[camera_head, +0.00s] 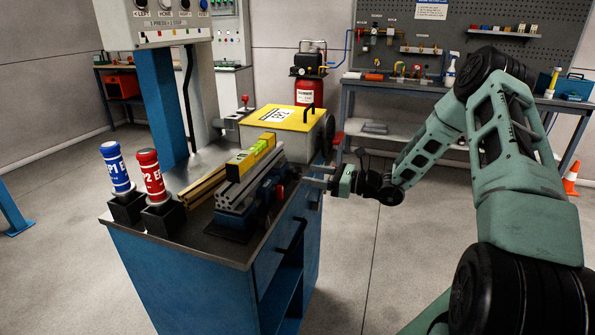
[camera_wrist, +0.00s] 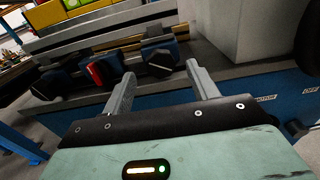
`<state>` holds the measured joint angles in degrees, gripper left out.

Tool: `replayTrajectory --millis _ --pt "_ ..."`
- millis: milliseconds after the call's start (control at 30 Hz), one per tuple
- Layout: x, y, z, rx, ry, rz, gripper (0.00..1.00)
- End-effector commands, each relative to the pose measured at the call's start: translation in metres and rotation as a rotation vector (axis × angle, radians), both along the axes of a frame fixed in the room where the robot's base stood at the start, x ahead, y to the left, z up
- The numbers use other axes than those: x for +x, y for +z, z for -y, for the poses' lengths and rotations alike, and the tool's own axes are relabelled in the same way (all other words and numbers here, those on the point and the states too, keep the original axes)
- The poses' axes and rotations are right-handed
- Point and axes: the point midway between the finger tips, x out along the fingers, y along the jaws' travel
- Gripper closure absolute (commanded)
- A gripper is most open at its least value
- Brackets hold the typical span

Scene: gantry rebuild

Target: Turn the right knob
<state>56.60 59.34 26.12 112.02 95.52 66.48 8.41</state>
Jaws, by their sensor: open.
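My gripper (camera_head: 316,179) is open and empty, level with the bench's right side, with its fingers pointing left toward the clamp. In the wrist view, my gripper (camera_wrist: 160,76) has two grey fingers spread apart. Beyond them, a black knob-like part (camera_wrist: 161,57) on a blue block is the rightmost of a row. It lies between the fingertips in the picture, apparently ahead of them; contact cannot be made out. Left of it are a red part (camera_wrist: 96,73) and another dark blue block (camera_wrist: 56,84). In the head view these knob-like parts are small and partly hidden.
The blue bench (camera_head: 180,290) carries an aluminium profile with a yellow level (camera_head: 250,158), red (camera_head: 151,174) and blue (camera_head: 117,169) cylinders, and a yellow-topped box (camera_head: 278,118). A black wheel (camera_head: 327,133) sticks out at the bench's right.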

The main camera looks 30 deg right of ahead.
Motion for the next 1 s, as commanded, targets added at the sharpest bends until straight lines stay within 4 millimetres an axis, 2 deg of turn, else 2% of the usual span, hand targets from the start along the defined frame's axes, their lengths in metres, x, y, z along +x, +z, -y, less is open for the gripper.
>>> replayTrajectory --millis 100,300,700,733,867,900,1000 --pt "0.018 0.001 -0.015 0.001 0.003 0.001 0.41" --pt "0.038 0.0 -0.029 0.001 0.001 -0.001 0.41" --pt "0.043 0.0 -0.034 0.0 0.0 0.0 0.41" --pt "0.043 0.0 -0.034 0.0 0.0 0.0 0.44" --pt "0.043 0.0 -0.034 0.0 0.0 0.0 0.8" --pt "0.043 0.0 -0.034 0.0 0.0 0.0 0.85" --pt "0.043 0.0 -0.034 0.002 0.0 -0.002 0.85"
